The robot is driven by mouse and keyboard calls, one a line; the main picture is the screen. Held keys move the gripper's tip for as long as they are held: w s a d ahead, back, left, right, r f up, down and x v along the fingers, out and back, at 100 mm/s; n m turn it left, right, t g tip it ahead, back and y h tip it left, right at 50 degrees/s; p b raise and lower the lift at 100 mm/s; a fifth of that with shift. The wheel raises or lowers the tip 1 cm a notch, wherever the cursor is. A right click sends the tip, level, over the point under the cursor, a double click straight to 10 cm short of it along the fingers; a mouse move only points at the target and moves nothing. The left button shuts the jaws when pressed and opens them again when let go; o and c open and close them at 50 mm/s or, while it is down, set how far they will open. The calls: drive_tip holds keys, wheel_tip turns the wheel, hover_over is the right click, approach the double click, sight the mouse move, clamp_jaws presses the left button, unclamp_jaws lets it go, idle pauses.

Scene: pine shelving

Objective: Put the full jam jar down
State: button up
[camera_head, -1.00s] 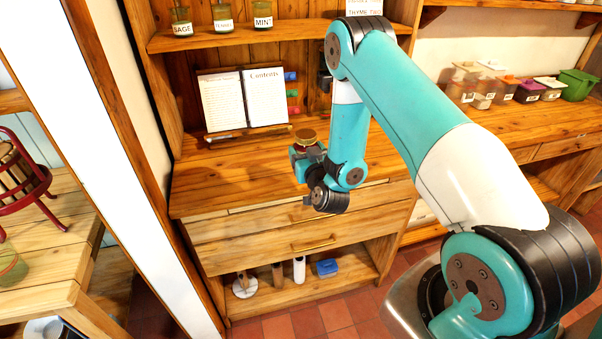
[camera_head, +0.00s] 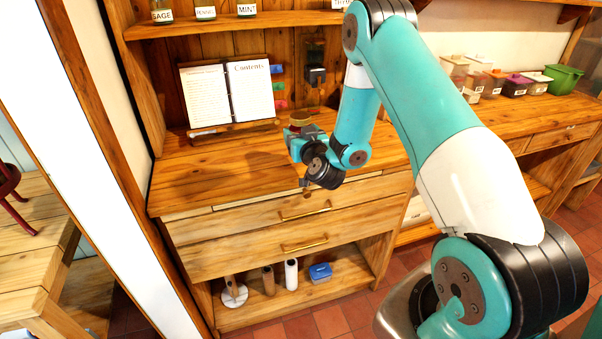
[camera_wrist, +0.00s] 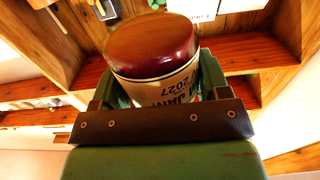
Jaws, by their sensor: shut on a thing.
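My gripper (camera_head: 300,136) is over the front part of the wooden desk top (camera_head: 215,168), in front of the open book. It is shut on the jam jar (camera_head: 301,121), whose lid shows just above the fingers in the head view. In the wrist view the jam jar (camera_wrist: 158,60) fills the space between the green fingers. It has a dark red contents or lid end and a white label reading "JAM 2027". Whether the jar's base touches the desk top is hidden by my gripper.
An open book (camera_head: 230,95) on a stand is at the back of the desk. Spice jars (camera_head: 205,10) stand on the shelf above. Drawers (camera_head: 290,213) are below the desk top. The desk top left of my gripper is clear. Plastic tubs (camera_head: 490,80) stand on the right counter.

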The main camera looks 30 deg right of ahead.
wheel_tip(320, 180, down, 7)
drive_tip(key=shift+f+b, duration=0.2)
drive_tip(key=shift+b, duration=0.5)
drive_tip(key=shift+f, duration=0.15)
drive_tip(key=o, duration=1.1)
drive_tip(key=shift+o, duration=0.2)
